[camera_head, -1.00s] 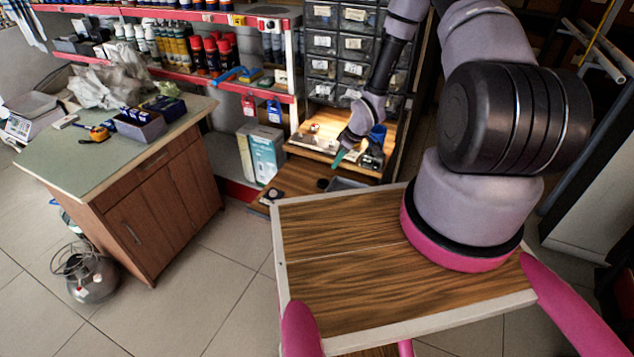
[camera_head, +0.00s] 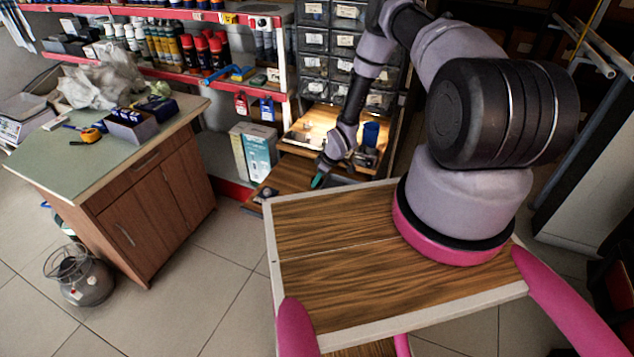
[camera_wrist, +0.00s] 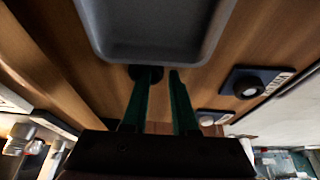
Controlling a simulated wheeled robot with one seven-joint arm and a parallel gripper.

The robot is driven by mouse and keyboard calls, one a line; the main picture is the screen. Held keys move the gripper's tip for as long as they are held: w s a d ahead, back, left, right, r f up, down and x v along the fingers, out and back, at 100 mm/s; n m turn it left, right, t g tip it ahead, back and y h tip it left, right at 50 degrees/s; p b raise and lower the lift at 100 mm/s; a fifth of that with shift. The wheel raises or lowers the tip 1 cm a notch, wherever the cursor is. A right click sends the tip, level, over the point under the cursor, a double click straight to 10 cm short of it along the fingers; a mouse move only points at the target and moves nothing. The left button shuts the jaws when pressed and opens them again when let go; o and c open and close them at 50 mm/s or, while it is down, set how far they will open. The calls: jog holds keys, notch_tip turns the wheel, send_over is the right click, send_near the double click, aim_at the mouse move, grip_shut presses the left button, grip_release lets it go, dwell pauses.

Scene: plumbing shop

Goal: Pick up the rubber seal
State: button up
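My gripper (camera_wrist: 162,76) points at a wooden surface in the wrist view, its two green fingers apart with nothing visible between them. In the head view my gripper (camera_head: 318,181) is low over the wooden shelf behind my own wooden top. A black round piece (camera_wrist: 147,73), possibly the rubber seal, lies at the left fingertip beside a grey tray (camera_wrist: 155,52). The finger partly covers it, and I cannot tell whether they touch. Another dark round piece (camera_wrist: 247,88) sits on a dark square base to the right, near a label.
A further small piece on a base (camera_wrist: 212,117) lies below right of the fingers. The tray's rim is just beyond the fingertips. In the head view, a blue cup (camera_head: 371,133) stands on the upper shelf, and a wooden cabinet (camera_head: 150,205) stands left.

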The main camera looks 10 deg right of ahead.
jog(key=shift+a, duration=0.1)
jog(key=shift+c, duration=0.4)
grip_shut()
